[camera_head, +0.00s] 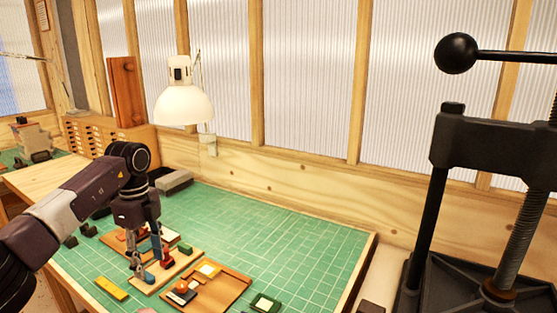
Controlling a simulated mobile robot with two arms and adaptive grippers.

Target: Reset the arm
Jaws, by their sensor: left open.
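My left arm comes in from the left, and its dark gripper (150,262) points down over the green cutting mat (310,235). Its fingers are open, just above or at a wooden board (190,258) with small coloured pieces. A small red piece (167,260) and a blue piece (149,277) show close to the fingertips. I cannot tell whether the fingers touch them. My right gripper is not in view.
A second wooden board (231,287) with small pieces lies to the right, beside a small green block (265,303). A yellow strip (111,288) lies in front. A white lamp (184,104) hangs behind. A black press (480,150) stands at right. The mat's right part is clear.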

